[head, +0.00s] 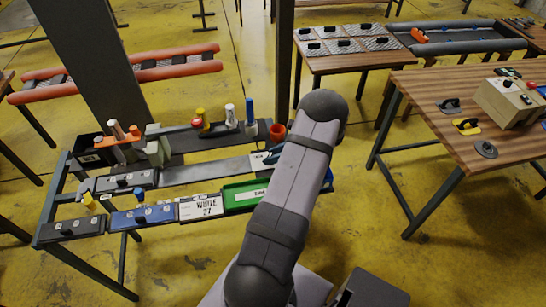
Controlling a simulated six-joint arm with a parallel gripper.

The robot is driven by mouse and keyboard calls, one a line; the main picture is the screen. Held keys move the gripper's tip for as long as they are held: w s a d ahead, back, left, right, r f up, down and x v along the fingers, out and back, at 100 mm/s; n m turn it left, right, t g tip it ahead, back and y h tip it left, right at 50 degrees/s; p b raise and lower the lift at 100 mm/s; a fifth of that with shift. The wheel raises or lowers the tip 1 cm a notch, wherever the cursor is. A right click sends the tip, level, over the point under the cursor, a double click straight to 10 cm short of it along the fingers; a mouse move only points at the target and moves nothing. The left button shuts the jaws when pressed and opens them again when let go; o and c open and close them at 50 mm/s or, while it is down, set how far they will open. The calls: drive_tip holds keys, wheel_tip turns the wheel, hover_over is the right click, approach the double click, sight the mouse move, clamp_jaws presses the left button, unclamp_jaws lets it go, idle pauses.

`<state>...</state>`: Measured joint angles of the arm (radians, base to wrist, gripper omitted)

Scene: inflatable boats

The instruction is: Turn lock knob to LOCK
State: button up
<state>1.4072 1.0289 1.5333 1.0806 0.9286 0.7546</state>
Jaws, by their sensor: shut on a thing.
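I cannot tell which part is the lock knob, and no LOCK marking is readable. Small knobs stand on panels on the left bench: a dark panel (68,230) with a yellow-topped peg (90,201), a blue panel (155,214) with a blue-topped peg (140,195), and a grey panel (140,178) with a black knob (121,182). A wooden box (500,103) with black and red controls stands on the right table. My gripper is not visible; my arm rises in the middle and hides what lies behind it.
The right table (430,85) carries black and yellow handles. Yellow floor (440,265) is open at the lower right.

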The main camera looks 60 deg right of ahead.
drive_tip(key=n+y+b, duration=0.2)
drive_tip(key=b, duration=0.1)
drive_tip(key=n+g+y+b, duration=0.1)
drive_tip(key=n, duration=0.1)
drive_tip(key=shift+w+d+f+b, duration=0.15)
drive_tip(key=shift+d+f+b, duration=0.15)
drive_tip(key=shift+d, duration=0.05)
drive_tip(key=n+y+b, duration=0.1)
drive_tip(key=n+g+b, duration=0.1)
drive_tip(key=b, duration=0.1)
drive_tip(key=shift+w+r+n+y, duration=0.1)
drive_tip(key=shift+r+n+y, duration=0.1)
drive_tip(key=shift+n+y, duration=0.15)
drive_tip(key=shift+w+r+n+g+y+b, duration=0.1)
drive_tip(key=shift+r+n+g+y+b, duration=0.15)
drive_tip(key=shift+n, duration=0.2)
drive_tip(key=o, duration=1)
drive_tip(key=shift+f, duration=0.1)
wheel_tip(320, 180, up, 10)
drive_tip(key=shift+r+b, duration=0.1)
drive_tip(key=shift+b, duration=0.85)
